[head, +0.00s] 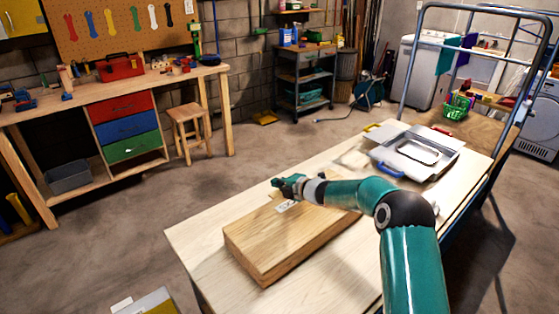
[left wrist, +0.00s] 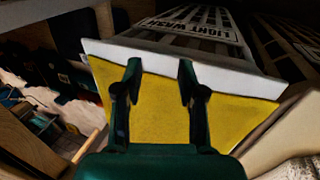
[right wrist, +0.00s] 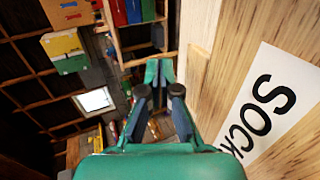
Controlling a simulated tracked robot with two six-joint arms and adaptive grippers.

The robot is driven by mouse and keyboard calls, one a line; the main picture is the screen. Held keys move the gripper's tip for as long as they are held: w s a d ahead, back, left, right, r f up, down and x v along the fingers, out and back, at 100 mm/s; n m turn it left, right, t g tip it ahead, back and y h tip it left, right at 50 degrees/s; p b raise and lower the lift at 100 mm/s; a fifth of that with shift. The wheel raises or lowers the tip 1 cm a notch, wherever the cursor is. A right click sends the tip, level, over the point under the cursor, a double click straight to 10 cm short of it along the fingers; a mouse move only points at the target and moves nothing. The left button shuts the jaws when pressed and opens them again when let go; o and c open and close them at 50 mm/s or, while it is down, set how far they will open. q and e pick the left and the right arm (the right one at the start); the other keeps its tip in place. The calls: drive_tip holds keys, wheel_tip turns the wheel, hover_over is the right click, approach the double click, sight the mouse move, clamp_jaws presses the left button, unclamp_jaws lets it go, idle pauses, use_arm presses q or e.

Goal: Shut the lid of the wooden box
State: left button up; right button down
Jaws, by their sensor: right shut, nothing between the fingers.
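The wooden box (head: 265,255) sits on the pale table. Its lid (head: 300,232) looks flat on top, with no clear gap along the visible sides. A white label (head: 287,205) lies on the lid near its far edge, and the right wrist view shows its word "SOCK" (right wrist: 268,105), partly cut off. My right gripper (head: 287,184) is shut and empty by the far edge of the lid; I cannot tell whether it touches. My right forearm hides the box's right part. My left gripper (left wrist: 160,68) is open in front of a yellow bin (left wrist: 155,112) with a white rim.
A grey case (head: 420,150) with a blue handle lies at the table's far right. A metal-framed cart (head: 405,70) stands behind the table's right end. A workbench (head: 140,80) with drawers and a stool (head: 188,122) stand left across open floor.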

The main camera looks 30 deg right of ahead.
wheel_tip(320, 180, up, 3)
drive_tip(key=shift+r+p, duration=0.15)
drive_tip(key=shift+p, duration=1)
wheel_tip(320, 180, up, 10)
drive_tip(key=p, duration=0.3)
